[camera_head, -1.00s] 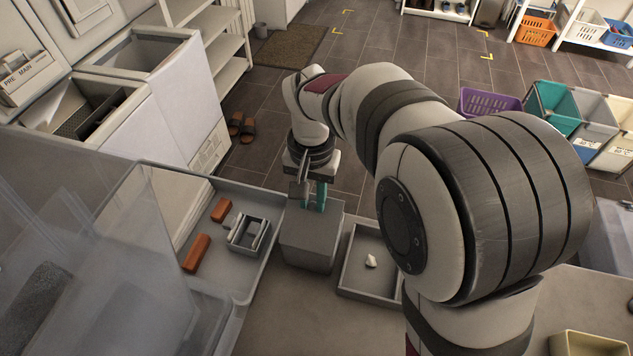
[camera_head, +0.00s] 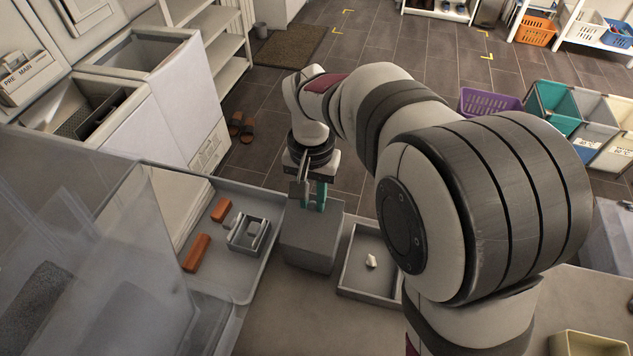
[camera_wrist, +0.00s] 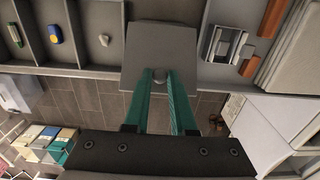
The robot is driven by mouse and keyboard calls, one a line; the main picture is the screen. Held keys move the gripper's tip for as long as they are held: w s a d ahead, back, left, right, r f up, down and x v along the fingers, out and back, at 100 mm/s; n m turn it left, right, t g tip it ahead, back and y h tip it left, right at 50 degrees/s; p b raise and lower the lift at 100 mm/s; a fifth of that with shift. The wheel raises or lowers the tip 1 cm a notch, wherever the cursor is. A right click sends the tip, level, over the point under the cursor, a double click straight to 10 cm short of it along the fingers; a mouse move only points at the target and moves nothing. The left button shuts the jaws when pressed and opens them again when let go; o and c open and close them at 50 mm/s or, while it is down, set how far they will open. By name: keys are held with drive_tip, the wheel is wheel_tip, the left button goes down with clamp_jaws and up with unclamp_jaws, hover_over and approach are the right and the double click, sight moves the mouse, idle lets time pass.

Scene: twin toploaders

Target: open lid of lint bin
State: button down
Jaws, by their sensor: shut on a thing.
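The lint bin (camera_head: 312,243) is a grey box with a flat grey lid, standing on the counter between a tray on each side. The lid (camera_wrist: 160,48) also shows in the wrist view and looks shut, with a small round knob (camera_wrist: 160,75) near its edge. My gripper (camera_head: 314,200) has teal fingers and is above the bin's far edge. In the wrist view my gripper (camera_wrist: 160,80) has its fingertips closed on the knob, one on each side. The arm comes in from the right and hides part of the far side.
A tray (camera_head: 262,205) at the left holds orange-brown blocks (camera_head: 197,253) and a grey holder (camera_head: 248,235). A shallow tray (camera_head: 345,280) at the right holds a small white lump (camera_head: 371,261). A clear panel (camera_head: 90,260) stands at the near left.

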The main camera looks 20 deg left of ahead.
drive_tip(key=shift+s+r+t, duration=0.25)
drive_tip(key=shift+s+t, duration=0.3)
drive_tip(key=shift+s+r+t, duration=0.2)
drive_tip(key=shift+s+t, duration=0.35)
drive_tip(key=shift+s+r+t, duration=0.15)
drive_tip(key=shift+s+t, duration=0.6)
drive_tip(key=shift+t, duration=0.05)
drive_tip(key=shift+s+t, duration=1.65)
drive_tip(key=shift+t, duration=0.05)
drive_tip(key=c, duration=0.7)
unclamp_jaws()
drive_tip(key=shift+c, duration=0.2)
drive_tip(key=shift+s, duration=0.1)
